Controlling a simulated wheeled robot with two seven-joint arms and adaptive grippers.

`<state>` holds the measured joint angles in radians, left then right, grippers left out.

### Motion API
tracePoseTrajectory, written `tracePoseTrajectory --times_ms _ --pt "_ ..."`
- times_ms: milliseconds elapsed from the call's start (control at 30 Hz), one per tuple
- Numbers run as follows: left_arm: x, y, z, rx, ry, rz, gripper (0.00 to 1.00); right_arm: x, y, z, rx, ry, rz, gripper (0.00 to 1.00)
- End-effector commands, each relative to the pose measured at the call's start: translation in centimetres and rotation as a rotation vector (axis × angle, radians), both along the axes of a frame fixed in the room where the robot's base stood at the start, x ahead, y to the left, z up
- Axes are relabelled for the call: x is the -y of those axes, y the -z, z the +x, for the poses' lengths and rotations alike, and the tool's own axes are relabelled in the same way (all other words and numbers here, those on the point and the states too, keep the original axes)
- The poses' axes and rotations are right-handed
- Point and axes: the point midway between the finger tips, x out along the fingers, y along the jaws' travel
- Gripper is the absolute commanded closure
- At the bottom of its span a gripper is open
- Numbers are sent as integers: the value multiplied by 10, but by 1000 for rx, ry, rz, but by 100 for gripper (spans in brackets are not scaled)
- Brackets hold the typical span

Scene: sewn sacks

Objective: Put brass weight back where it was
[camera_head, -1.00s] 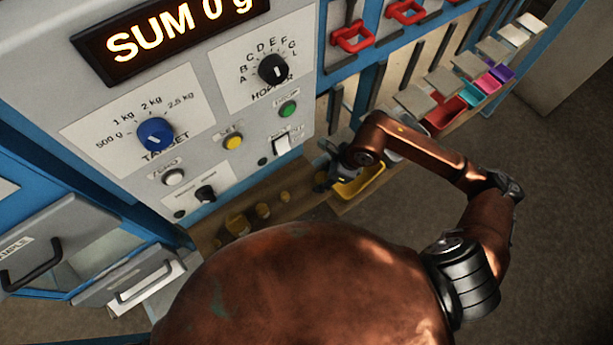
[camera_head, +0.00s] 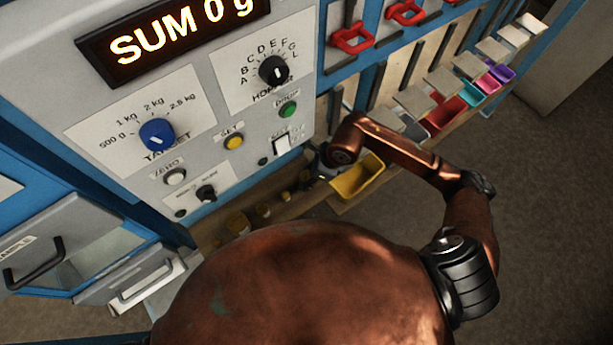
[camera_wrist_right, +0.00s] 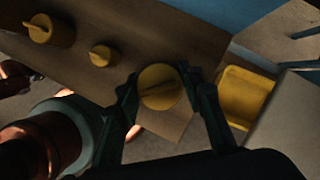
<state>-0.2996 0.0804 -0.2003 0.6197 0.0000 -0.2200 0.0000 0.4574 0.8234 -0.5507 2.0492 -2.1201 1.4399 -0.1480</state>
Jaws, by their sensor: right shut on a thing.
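A brass weight (camera_wrist_right: 160,88), round with a ridge-like handle on top, sits between the fingers of my right gripper (camera_wrist_right: 163,88) in the wrist view. The gripper is shut on it, over the end of the wooden shelf (camera_wrist_right: 188,48); whether the weight touches the wood I cannot tell. In the head view my right gripper (camera_head: 322,168) is partly hidden by its own arm, just left of the yellow tray. Other brass weights stand in a row on the shelf: a larger one (camera_wrist_right: 48,30) and a small one (camera_wrist_right: 100,55). My left gripper is not in view.
A yellow tray (camera_head: 359,178) is close right of the gripper, also in the wrist view (camera_wrist_right: 245,95). Coloured trays, including a red one (camera_head: 445,114), continue rightward. The control panel (camera_head: 235,165) rises behind the shelf; its display (camera_head: 172,35) reads SUM 0 g.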

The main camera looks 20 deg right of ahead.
Motion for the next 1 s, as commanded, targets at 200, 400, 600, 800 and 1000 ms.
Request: tracePoseTrajectory --times_ms 200,400,600,800,1000 --pt "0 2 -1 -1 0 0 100 0 2 0 0 -1 0 63" --pt "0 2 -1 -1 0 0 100 0 1 0 0 -1 0 57" --pt "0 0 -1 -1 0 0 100 0 0 0 1 0 1 57" --pt "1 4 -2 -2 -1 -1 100 15 -10 -8 0 2 -5 57" --pt "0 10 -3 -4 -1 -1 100 52 -9 -31 -2 2 -7 57"
